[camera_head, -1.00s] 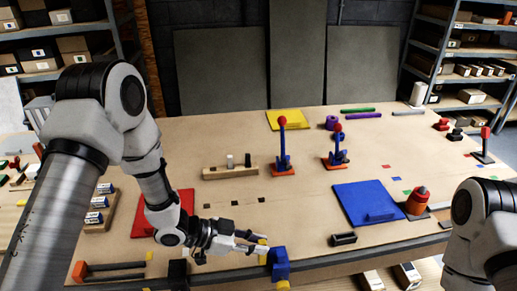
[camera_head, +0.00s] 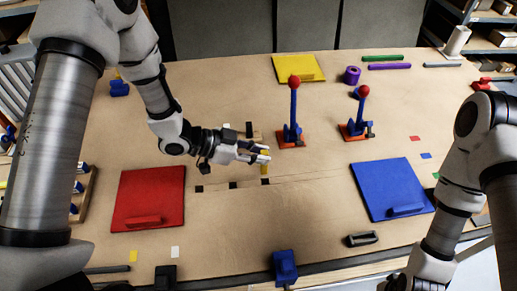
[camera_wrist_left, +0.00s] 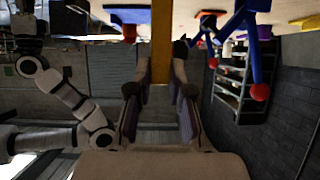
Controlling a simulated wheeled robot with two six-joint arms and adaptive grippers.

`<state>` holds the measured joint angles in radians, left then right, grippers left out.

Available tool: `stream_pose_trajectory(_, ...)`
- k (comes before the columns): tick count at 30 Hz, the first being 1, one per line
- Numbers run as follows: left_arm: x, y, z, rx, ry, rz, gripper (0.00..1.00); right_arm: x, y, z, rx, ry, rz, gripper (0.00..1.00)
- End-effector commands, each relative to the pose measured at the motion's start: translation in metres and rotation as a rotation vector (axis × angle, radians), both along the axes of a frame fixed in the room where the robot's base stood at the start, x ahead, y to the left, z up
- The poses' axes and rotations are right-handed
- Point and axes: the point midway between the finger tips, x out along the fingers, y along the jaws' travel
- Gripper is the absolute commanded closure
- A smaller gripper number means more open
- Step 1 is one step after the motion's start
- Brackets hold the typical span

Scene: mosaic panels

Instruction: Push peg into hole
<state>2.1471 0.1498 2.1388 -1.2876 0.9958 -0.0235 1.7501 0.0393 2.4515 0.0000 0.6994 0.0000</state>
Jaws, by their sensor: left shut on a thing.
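My left gripper (camera_head: 258,155) is shut on a yellow peg (camera_head: 264,169), which points down toward the table. In the left wrist view the peg (camera_wrist_left: 162,40) runs upright between the two fingers (camera_wrist_left: 160,95). Three dark squares that look like holes lie in a row on the table: a left one (camera_head: 199,189), a middle one (camera_head: 233,185) and a right one (camera_head: 266,181). The peg's lower end is close to the right square; I cannot tell whether it touches. A wooden block (camera_head: 257,133) with a black peg (camera_head: 249,129) stands behind the gripper, partly hidden. My right gripper is not in view.
Two upright levers with red knobs (camera_head: 294,80) (camera_head: 363,91) stand right of and behind the gripper. A red panel (camera_head: 150,185) lies left, a blue panel (camera_head: 385,180) right, a yellow panel (camera_head: 298,67) at the back. A blue clamp (camera_head: 285,265) sits on the front edge.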

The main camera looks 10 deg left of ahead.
Motion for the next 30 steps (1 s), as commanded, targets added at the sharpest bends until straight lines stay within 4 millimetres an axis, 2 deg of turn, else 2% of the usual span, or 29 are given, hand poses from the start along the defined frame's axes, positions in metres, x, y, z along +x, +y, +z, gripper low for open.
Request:
stream_pose_trajectory(1,0.0,0.001,0.001,-0.001,0.0,0.0,1.0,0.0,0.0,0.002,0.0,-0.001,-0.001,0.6)
stream_pose_trajectory(18,0.001,0.001,-0.057,0.0,0.0,0.0,1.0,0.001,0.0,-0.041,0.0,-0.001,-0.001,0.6)
stream_pose_trajectory(30,0.001,0.001,-0.058,-0.001,-0.001,0.0,1.0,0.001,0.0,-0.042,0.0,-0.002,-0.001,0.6)
